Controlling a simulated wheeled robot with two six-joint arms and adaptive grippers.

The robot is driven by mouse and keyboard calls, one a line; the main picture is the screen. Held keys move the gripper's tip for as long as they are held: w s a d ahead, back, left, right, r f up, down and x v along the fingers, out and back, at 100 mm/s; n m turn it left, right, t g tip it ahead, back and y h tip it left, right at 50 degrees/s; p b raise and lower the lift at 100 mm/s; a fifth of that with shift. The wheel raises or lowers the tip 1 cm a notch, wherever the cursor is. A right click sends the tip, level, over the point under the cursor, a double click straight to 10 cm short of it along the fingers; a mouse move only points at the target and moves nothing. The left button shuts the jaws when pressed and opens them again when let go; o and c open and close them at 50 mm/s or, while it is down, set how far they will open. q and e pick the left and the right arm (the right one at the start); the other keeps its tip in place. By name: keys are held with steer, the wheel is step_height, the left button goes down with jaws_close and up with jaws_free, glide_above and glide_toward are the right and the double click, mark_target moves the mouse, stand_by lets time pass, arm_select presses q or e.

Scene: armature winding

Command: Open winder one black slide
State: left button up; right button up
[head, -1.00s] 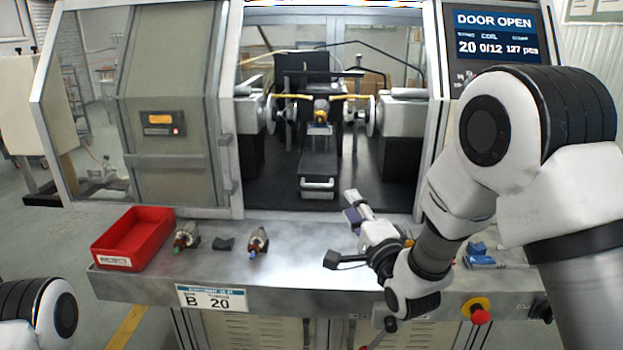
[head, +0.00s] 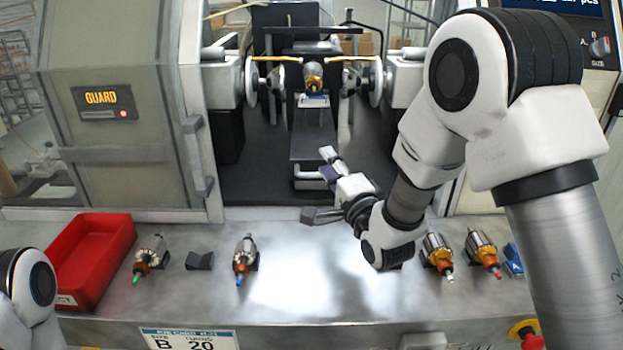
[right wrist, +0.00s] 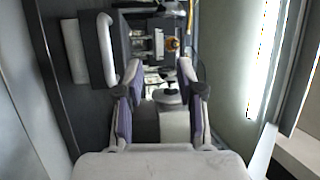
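The black slide (head: 314,146) lies inside the open winder, below the winding head. Its pale bar handle (head: 306,173) faces me at its front end. My right gripper (head: 318,186) is open and empty, in front of the slide near the right end of the handle; in the head view one finger overlaps that end. In the right wrist view the fingers of the right gripper (right wrist: 158,92) are spread apart, and the handle (right wrist: 106,48) shows up and left of them, outside the gap. Of my left arm only a joint shows at lower left; its gripper is out of view.
On the front ledge (head: 300,290) stand a red bin (head: 65,290), several copper-wound armatures (head: 245,258) and a small black block (head: 199,260). The guard door (head: 110,110) is slid to the left. Frame posts flank the opening. The ledge's middle is clear.

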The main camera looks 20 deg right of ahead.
mark_target(315, 175)
steer(key=f+b, duration=0.4)
steer(key=f, duration=0.1)
steer(key=f+b, duration=0.2)
steer(key=shift+s+f+b, duration=0.25)
steer(key=shift+f+b, duration=0.05)
steer(key=shift+b, duration=0.1)
steer(key=shift+w+a+r+p, duration=0.15)
steer(key=shift+w+r+p, duration=0.4)
steer(key=shift+w+r, duration=0.25)
steer(key=w, duration=0.3)
steer(key=w+p, duration=0.1)
steer(key=w, duration=0.1)
steer(key=shift+w+a+r, duration=0.1)
steer(key=shift+w+a, duration=0.15)
steer(key=shift+a, duration=0.05)
steer(key=shift+s, duration=0.1)
jaws_close()
